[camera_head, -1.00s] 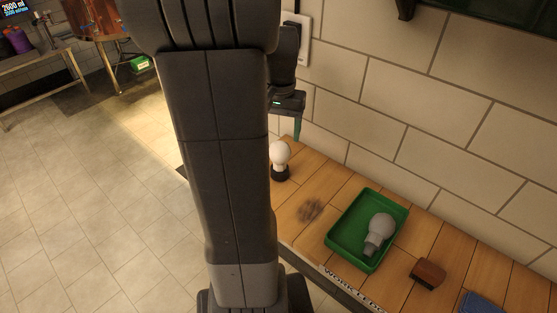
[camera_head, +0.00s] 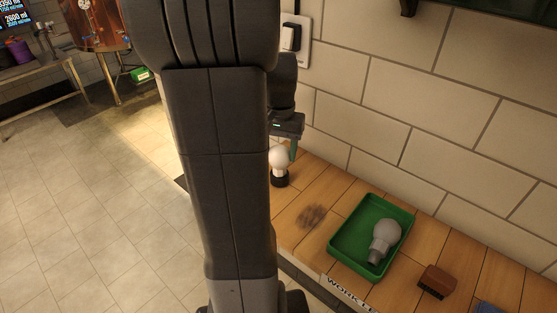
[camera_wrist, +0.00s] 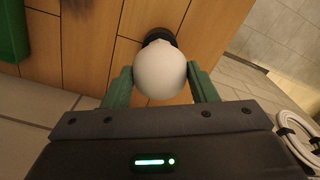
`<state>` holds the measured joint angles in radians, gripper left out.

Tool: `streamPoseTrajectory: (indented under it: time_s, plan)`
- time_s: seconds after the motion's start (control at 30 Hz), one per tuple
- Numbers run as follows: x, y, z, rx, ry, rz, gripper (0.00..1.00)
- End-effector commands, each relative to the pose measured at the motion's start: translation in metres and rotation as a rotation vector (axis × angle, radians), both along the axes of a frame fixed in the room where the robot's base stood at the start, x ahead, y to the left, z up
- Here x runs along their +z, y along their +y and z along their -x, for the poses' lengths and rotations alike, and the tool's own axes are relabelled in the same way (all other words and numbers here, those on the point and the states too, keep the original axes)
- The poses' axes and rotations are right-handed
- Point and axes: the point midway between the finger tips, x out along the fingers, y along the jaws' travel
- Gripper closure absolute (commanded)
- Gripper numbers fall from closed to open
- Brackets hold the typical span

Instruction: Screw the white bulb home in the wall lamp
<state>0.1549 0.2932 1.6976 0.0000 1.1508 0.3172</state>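The white bulb (camera_head: 279,159) stands upright in a dark round holder (camera_head: 279,180) at the left end of the wooden bench. My gripper (camera_head: 290,146) is pointed down at it, partly hidden behind my arm in the head view. In the wrist view the white bulb (camera_wrist: 159,72) lies between the two green fingers of my gripper (camera_wrist: 160,76). The fingers are apart, one on each side of the glass, with a narrow gap showing. The wall lamp is not seen in either view.
A green tray (camera_head: 336,245) on the bench holds a grey bulb (camera_head: 384,241). A brown block, perhaps a brush, (camera_head: 437,281) and a blue item (camera_head: 486,308) lie to its right. A switch plate (camera_head: 304,42) is on the tiled wall behind. A white coiled cable (camera_wrist: 297,135) shows in the wrist view.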

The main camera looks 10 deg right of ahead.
Motion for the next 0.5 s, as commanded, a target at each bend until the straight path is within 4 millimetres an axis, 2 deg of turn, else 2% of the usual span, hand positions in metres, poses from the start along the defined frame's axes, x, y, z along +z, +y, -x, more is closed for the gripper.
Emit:
streamPoseTrajectory:
  time_s: [0.03,0.07,0.1,0.5]
  plan:
    - [0.0,0.0,0.0,0.0,0.0,0.0,0.69]
    - [0.0,0.0,0.0,0.0,0.0,0.0,0.75]
    - [0.0,0.0,0.0,0.0,0.0,0.0,0.75]
    - [0.013,0.0,0.0,0.0,0.0,0.0,0.76]
